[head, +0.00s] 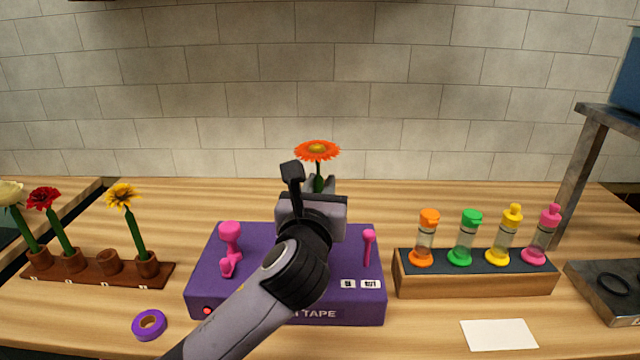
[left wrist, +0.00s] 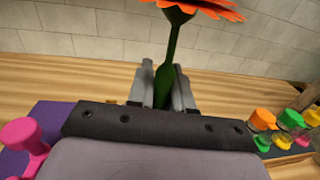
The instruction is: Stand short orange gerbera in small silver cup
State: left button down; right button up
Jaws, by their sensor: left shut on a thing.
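The orange gerbera (head: 317,149) is upright, its bloom above my left gripper (head: 321,186) in the head view. My left gripper is shut on its green stem, over the counter just behind the purple box. In the left wrist view the stem (left wrist: 173,42) rises from between the fingers (left wrist: 163,90), and the bloom is cut off by the top edge. I cannot make out the small silver cup in either view; my left gripper and arm hide part of the counter. My right gripper is not in view.
A purple box (head: 205,268) with pink fittings stands below my arm. A wooden rack (head: 80,270) at left holds several flowers and has an empty socket. Purple tape (head: 149,325) lies in front. A block (head: 475,285) with coloured bottles stands right, near a white card (head: 499,334).

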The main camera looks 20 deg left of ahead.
pick_arm(q)
jog(key=shift+f, duration=0.6)
dwell(0.7)
jog(key=shift+f+p, duration=0.2)
jog(key=shift+p, duration=0.25)
jog(key=shift+f, duration=0.6)
dwell(0.8)
jog(key=shift+c, duration=1.9)
grip_release()
jog(key=s+d, duration=0.1)
jog(key=s, duration=0.8)
jog(key=shift+d, duration=0.2)
